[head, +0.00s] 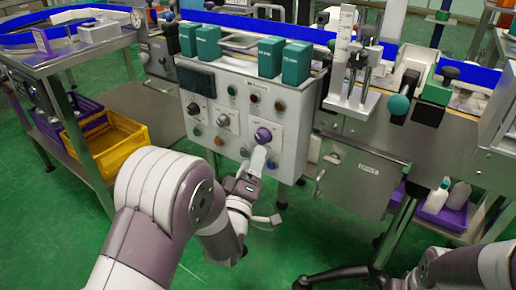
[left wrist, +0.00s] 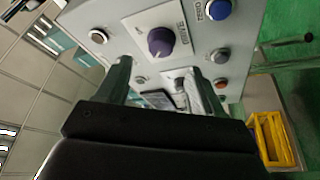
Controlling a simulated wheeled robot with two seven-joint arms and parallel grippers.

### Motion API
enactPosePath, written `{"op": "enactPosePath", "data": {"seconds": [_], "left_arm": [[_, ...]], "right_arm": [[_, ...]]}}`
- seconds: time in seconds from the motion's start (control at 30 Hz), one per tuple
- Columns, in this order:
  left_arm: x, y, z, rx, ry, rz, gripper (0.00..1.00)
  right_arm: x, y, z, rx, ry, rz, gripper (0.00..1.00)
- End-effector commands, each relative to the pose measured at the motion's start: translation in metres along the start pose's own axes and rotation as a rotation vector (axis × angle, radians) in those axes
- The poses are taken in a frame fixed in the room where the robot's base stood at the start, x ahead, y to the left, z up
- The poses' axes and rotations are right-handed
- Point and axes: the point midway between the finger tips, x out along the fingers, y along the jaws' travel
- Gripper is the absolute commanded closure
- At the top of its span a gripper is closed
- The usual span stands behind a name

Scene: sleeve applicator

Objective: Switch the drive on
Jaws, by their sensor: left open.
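The grey control panel (head: 225,115) stands ahead of me. It carries a dark display (head: 196,79), several coloured buttons and rotary knobs. My left gripper (head: 259,160) is just in front of the panel, below the purple knob. In the left wrist view its two fingers (left wrist: 163,80) are apart, with nothing held between them. My right gripper is not visible.
Green boxes (head: 270,57) stand on top of the panel. A conveyor with blue rails (head: 290,27) runs behind it. A grey box (head: 356,178) hangs to the right. A yellow crate (head: 118,142) lies at the left. Green floor is open below the panel.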

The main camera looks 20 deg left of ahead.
Motion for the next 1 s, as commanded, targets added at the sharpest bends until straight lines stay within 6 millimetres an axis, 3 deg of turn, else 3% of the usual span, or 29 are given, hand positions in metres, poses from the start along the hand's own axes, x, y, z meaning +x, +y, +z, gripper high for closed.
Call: {"op": "enactPosePath", "data": {"seconds": [0.13,0.3,0.6,0.63,0.8,1.0], "left_arm": [[0.035,-0.003,0.001,0.0,0.002,0.001,0.33],[0.059,-0.002,0.001,0.001,0.0,-0.001,0.33],[0.065,-0.001,0.0,0.002,-0.002,-0.002,0.33],[0.065,-0.001,0.0,0.002,-0.001,-0.002,0.36],[0.065,-0.001,0.0,0.002,-0.002,-0.003,0.89],[0.064,-0.001,0.001,0.008,-0.002,0.0,0.89]], "right_arm": [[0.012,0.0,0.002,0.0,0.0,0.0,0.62],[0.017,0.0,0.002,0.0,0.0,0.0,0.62],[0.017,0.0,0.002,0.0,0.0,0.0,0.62],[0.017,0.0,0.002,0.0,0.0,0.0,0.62],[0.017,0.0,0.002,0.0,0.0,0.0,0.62],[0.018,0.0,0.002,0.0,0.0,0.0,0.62]]}}
